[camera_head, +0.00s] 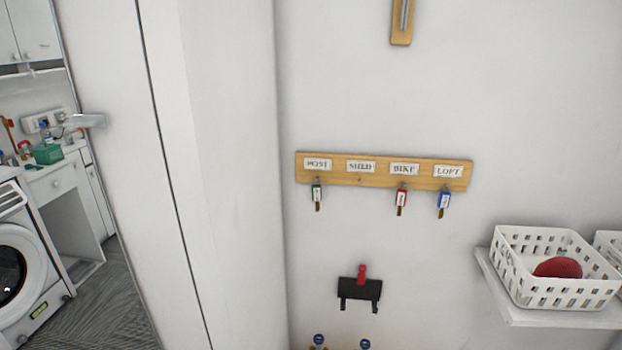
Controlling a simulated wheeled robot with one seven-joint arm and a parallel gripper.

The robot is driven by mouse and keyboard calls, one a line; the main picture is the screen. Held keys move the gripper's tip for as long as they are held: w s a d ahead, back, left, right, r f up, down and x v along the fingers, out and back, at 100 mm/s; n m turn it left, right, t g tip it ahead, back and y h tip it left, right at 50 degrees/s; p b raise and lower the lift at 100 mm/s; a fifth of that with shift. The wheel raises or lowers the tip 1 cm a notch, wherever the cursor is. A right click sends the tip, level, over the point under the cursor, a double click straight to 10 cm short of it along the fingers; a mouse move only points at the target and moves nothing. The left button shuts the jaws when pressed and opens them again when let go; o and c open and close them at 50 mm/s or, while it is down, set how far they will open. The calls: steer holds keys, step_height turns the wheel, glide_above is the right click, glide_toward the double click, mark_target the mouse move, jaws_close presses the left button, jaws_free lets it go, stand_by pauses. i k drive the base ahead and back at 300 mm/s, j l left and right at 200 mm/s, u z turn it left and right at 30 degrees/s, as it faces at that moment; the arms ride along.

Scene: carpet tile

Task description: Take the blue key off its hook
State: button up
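The blue key (444,203) hangs from the hook under the label LOFT, at the right end of a wooden key rack (330,178) on the white wall. It has a blue tag with a pale face, and its dark metal end points down. A red-tagged key (401,200) hangs just left of it under BIKE. A green-tagged key (317,196) hangs under the leftmost label, which seems to read POST. No key hangs under SHED. My gripper is not in this view.
Below the rack is a black wall piece with a red upright part (360,288). A white shelf (560,319) at right carries a white basket (520,290) with a red object. A wooden-backed fixture (402,25) is above. The wall around the rack is clear.

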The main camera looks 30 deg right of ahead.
mark_target(444, 197)
steer(key=z, duration=1.55)
